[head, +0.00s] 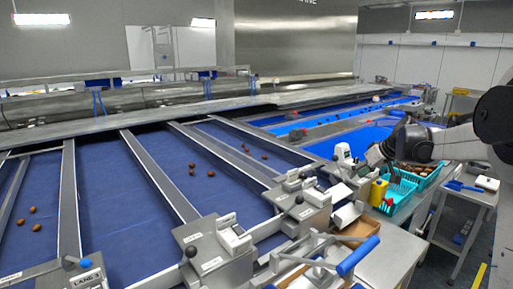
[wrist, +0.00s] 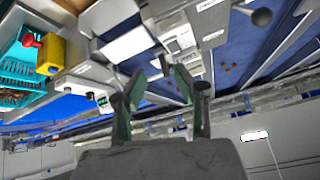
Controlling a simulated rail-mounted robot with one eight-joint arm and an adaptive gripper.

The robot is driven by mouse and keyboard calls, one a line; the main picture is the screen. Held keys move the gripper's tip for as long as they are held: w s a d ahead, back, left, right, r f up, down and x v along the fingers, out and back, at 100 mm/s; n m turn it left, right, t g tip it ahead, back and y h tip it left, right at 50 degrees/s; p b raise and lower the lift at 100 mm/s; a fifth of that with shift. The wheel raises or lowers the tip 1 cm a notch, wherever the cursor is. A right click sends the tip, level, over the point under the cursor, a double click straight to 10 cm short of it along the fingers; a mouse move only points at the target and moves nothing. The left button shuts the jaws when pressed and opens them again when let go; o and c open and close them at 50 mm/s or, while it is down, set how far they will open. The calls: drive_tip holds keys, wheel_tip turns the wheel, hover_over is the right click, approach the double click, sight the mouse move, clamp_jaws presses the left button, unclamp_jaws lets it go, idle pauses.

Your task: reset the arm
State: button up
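My arm reaches in from the right in the head view, and my gripper (head: 377,153) hangs above the teal baskets near the end of the lanes. It is small and dark there. In the wrist view my gripper (wrist: 159,82) shows two greenish fingers standing apart with a clear gap. Nothing is held between them. The wrist picture is tilted, with the benches at the top and the wall at the bottom.
Brown dates (head: 192,171) lie in small groups on the blue lanes (head: 105,195). A teal basket (head: 402,187), a yellow object (head: 378,193) and a white device (head: 343,152) stand below my gripper. A side cart (head: 470,194) holds a blue scoop (head: 458,186).

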drive_tip(key=s+a+r+m+h, duration=0.1)
drive_tip(key=s+a+r, duration=0.1)
drive_tip(key=s+a, duration=0.55)
drive_tip(key=s+a+r, duration=0.1)
drive_tip(key=s+a, duration=0.3)
drive_tip(key=s, duration=0.6)
drive_tip(key=s+a+r+m+h, duration=0.1)
drive_tip(key=s+a+r, duration=0.1)
drive_tip(key=s+a, duration=0.45)
drive_tip(key=s+a+f, duration=0.1)
drive_tip(key=s+f, duration=0.2)
drive_tip(key=s, duration=0.3)
drive_tip(key=s+a+f+m+h, duration=0.1)
drive_tip(key=s+f, duration=0.1)
drive_tip(key=s, duration=0.4)
drive_tip(key=s+a+f, duration=0.1)
drive_tip(key=s+f, duration=0.2)
drive_tip(key=s, duration=0.3)
wheel_tip(320, 180, down, 7)
drive_tip(key=b, duration=0.7)
drive_tip(key=shift+s+d+b, duration=0.15)
drive_tip(key=shift+d+b, duration=0.1)
drive_tip(key=shift+b, duration=0.05)
